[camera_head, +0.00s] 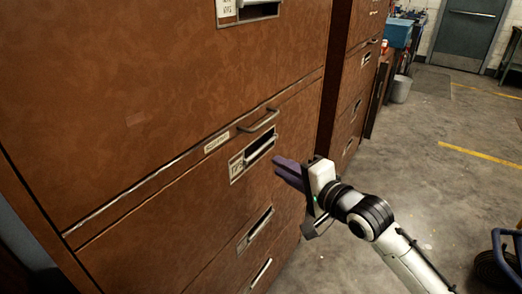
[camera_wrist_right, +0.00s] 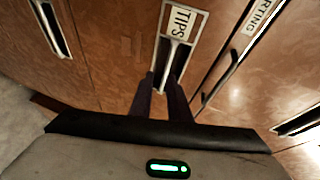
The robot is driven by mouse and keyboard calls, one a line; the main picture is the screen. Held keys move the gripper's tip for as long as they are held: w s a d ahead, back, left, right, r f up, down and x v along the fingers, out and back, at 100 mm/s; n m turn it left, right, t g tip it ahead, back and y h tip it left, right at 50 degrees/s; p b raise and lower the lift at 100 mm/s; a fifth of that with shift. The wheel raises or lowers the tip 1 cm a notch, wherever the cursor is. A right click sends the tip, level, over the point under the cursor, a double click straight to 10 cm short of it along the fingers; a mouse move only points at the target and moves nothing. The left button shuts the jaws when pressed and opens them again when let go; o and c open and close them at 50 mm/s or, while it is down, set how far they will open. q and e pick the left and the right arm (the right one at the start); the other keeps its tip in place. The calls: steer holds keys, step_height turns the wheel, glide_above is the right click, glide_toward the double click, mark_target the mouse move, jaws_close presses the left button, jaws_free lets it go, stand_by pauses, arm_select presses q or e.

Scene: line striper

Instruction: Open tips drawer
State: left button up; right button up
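The tips drawer (camera_head: 205,205) is in the brown cabinet and looks closed. Its label, partly readable in the head view (camera_head: 237,168), reads TIPS in the wrist view (camera_wrist_right: 179,20). Beside the label is its recessed pull with a pale metal handle (camera_head: 258,151), also in the wrist view (camera_wrist_right: 174,54). My right gripper (camera_head: 277,167) is just right of and below this pull, its dark fingers pointing at the drawer front. In the wrist view its two fingers (camera_wrist_right: 165,88) stand apart, in line with the handle; I cannot tell if they touch it. My left gripper is not in view.
A drawer above has a bar handle (camera_head: 259,121) close over the tips pull. More drawer pulls (camera_head: 255,229) sit below. A second cabinet (camera_head: 352,85) stands beyond. The concrete floor (camera_head: 430,180) at the right is mostly clear, with a blue wheeled item (camera_head: 497,262) at the edge.

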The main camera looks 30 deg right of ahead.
mark_target(261, 147)
steer(key=shift+m, duration=0.3)
steer(key=x, duration=0.3)
steer(key=r+x, duration=0.1)
steer(key=x, duration=0.6)
steer(key=shift+w+d+r+b, duration=0.15)
steer(key=shift+w+r+b, duration=0.15)
steer(key=shift+w+b, duration=0.1)
steer(key=shift+c, duration=0.3)
jaws_close()
stand_by(0.4)
